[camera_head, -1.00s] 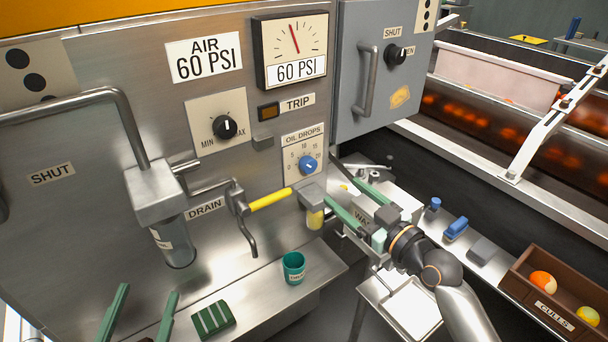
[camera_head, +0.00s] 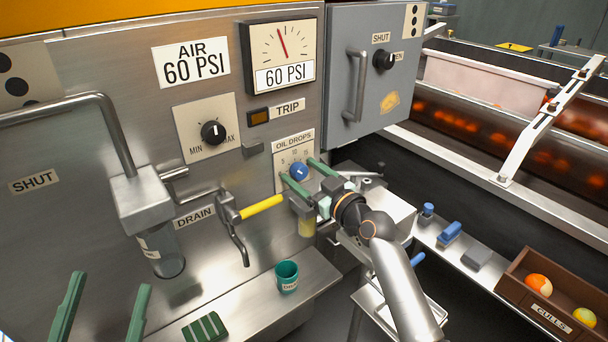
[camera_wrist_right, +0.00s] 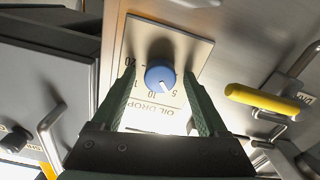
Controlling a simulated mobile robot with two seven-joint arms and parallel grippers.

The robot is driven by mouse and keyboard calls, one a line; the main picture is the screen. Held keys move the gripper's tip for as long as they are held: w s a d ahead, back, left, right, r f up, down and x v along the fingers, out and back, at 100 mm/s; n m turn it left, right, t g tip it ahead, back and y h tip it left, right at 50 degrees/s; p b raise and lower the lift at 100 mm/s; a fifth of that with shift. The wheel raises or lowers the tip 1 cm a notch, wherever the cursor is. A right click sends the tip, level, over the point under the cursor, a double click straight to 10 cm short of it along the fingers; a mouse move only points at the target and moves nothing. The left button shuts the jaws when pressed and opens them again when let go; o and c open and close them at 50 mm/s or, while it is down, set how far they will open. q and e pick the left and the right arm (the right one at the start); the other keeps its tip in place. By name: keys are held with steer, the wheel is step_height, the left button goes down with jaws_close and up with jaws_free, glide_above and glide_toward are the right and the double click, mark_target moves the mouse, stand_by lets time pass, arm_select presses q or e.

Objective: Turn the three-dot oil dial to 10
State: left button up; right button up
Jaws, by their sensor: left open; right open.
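The blue oil dial (camera_head: 299,172) sits on the OIL DROPS plate (camera_head: 292,146) on the steel panel. My right gripper (camera_head: 297,169) is open, with its green fingers on either side of the dial. In the right wrist view the dial (camera_wrist_right: 160,77) lies between the two spread fingertips, with a gap showing on both sides. There its white pointer mark points between the 10 and the 5. My left gripper (camera_head: 105,300) is open and empty at the lower left, away from the panel.
A yellow drain handle (camera_head: 262,208) sticks out left of my right gripper. A MIN-MAX knob (camera_head: 213,132) is up and left of the dial. A green cup (camera_head: 287,276) stands on the ledge below. A grey cabinet (camera_head: 340,110) juts out at the right. Black-dot plates (camera_head: 413,20) mark the machine.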

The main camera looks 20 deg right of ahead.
steer(key=shift+c, duration=0.2)
jaws_close()
stand_by(0.4)
